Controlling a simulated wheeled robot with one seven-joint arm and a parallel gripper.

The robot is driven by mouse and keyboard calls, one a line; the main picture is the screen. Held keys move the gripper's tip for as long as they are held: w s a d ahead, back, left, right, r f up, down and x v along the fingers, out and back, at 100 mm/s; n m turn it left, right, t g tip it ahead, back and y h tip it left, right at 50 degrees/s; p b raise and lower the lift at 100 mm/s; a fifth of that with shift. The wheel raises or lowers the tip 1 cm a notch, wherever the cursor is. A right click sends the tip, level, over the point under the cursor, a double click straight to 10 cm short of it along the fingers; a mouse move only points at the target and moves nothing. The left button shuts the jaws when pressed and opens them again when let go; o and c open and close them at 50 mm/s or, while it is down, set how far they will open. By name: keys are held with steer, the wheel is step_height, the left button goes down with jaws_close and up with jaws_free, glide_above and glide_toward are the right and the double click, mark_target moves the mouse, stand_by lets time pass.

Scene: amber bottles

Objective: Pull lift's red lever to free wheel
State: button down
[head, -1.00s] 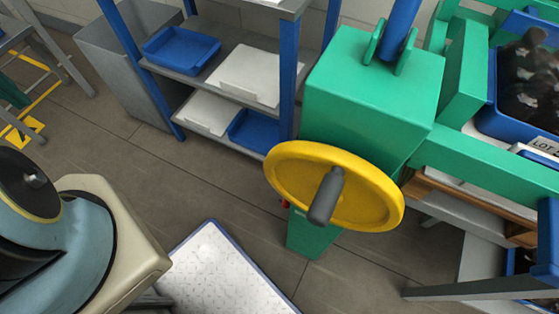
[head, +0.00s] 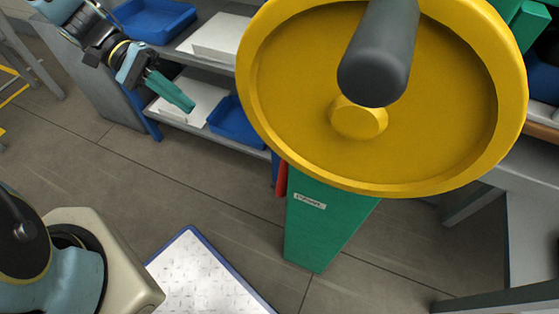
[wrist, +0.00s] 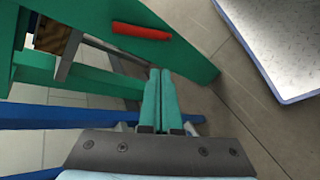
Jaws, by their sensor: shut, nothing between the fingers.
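The red lever (head: 282,178) shows as a thin red strip at the left of the lift's green post (head: 325,230), below the yellow wheel (head: 285,110). The wheel hides part of the post. In the wrist view the red lever (wrist: 141,31) is a short red bar against a green surface, up and left of my fingertips. My gripper (head: 191,106) is at the upper left of the head view, left of the wheel and apart from the lever. Its green fingers are together and empty; they also show in the wrist view (wrist: 160,72).
A dark grey handle (head: 378,55) sticks out from the wheel toward the camera. A shelf unit with blue trays (head: 155,18) stands behind my gripper. A white textured platform with a blue edge (head: 205,280) lies on the floor left of the post. Floor between is clear.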

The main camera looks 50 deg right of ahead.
steer(key=s+d+f+m+g+h+b, duration=0.1)
steer(key=s+d+f+g+b, duration=0.4)
steer(key=d, duration=0.5)
step_height(320, 180, down, 2)
steer(key=shift+s+f+m+g+h+b, duration=0.2)
steer(key=shift+m+g+h+b, duration=0.25)
steer(key=shift+m+b, duration=0.55)
steer(key=s+r+b, duration=0.1)
steer(key=s+b, duration=0.1)
steer(key=s, duration=0.9)
steer(key=shift+s+a+r+b, duration=0.25)
steer(key=shift+s+a+b, duration=0.05)
steer(key=shift+b, duration=0.1)
